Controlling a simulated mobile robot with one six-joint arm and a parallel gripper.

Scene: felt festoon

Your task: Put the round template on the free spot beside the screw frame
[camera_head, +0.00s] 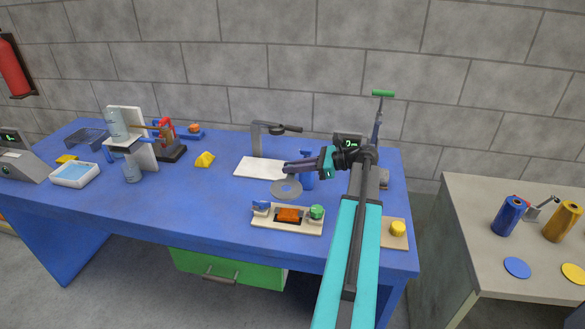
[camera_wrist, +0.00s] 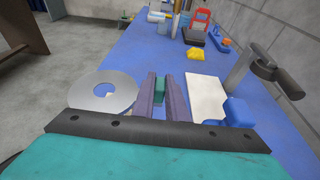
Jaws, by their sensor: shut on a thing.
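The round template is a flat grey ring with a hole in its middle. It shows just below my fingertips in the head view (camera_head: 287,188) and left of the fingers in the wrist view (camera_wrist: 85,97). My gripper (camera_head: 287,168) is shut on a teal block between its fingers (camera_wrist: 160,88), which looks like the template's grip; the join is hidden. The template appears raised above the blue bench (camera_head: 190,205). A dark upright with a green crossbar (camera_head: 383,93), probably the screw frame, stands behind my arm. Its lower part is largely hidden, and the spot beside it cannot be made out.
A white board (camera_head: 252,168) and grey stand with a black arm (camera_head: 257,140) are close to my gripper. A pale tray (camera_head: 270,224) with blue, orange and green parts lies in front. A yellow knob on a board (camera_head: 398,229) is at right. The left-front bench is clear.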

